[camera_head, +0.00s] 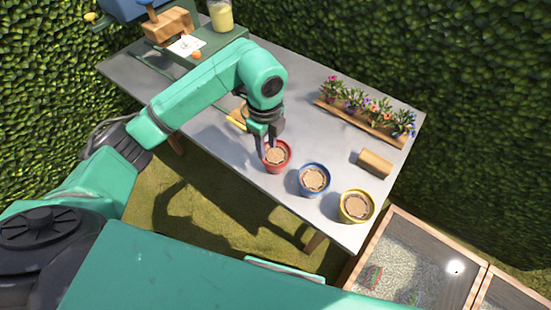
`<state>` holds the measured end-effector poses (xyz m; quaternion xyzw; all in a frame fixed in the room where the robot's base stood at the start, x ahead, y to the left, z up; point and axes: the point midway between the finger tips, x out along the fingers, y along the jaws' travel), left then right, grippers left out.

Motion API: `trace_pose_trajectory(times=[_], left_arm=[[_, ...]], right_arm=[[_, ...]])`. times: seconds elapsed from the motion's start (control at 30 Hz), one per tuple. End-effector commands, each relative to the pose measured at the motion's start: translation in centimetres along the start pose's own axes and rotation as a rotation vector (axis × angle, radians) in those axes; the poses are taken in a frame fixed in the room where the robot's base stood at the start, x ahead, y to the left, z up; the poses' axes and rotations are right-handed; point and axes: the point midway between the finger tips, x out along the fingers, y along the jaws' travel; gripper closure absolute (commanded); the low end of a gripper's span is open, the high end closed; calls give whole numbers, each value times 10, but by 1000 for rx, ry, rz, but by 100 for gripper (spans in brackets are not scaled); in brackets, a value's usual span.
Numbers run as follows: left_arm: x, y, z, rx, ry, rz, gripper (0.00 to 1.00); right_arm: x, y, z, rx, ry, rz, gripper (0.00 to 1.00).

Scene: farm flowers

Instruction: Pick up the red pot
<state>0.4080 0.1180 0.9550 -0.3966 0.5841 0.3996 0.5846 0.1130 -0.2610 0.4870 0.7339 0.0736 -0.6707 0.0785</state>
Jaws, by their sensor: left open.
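The red pot (286,165) stands upright on the grey table (310,126), filled with something tan and round on top. It is the leftmost of three pots in a row. My left gripper (268,146) is open and points down at the red pot's left rim, with its fingertips at or just above the rim. I cannot tell whether a finger reaches inside the pot or touches it. My right gripper is not in view; a teal arm link of mine crosses the bottom of the picture.
A blue pot (314,189) and a yellow pot (356,219) stand right of the red one. A wooden block (375,163) and a wooden tray of flowers (330,106) lie behind. A jar (220,15) stands at the back left. A gravel-filled wooden frame (390,247) is at lower right.

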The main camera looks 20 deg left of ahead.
Motion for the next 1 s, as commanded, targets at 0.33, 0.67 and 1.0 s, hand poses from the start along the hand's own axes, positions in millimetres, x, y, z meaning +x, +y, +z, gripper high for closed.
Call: trace_pose_trajectory(times=[0.33,0.67,1.0], left_arm=[[52,7,0,1,2,2,60],[62,6,0,4,2,-2,87],[62,6,-1,4,2,-1,100]], right_arm=[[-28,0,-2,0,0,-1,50],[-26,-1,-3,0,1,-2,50],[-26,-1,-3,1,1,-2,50]])
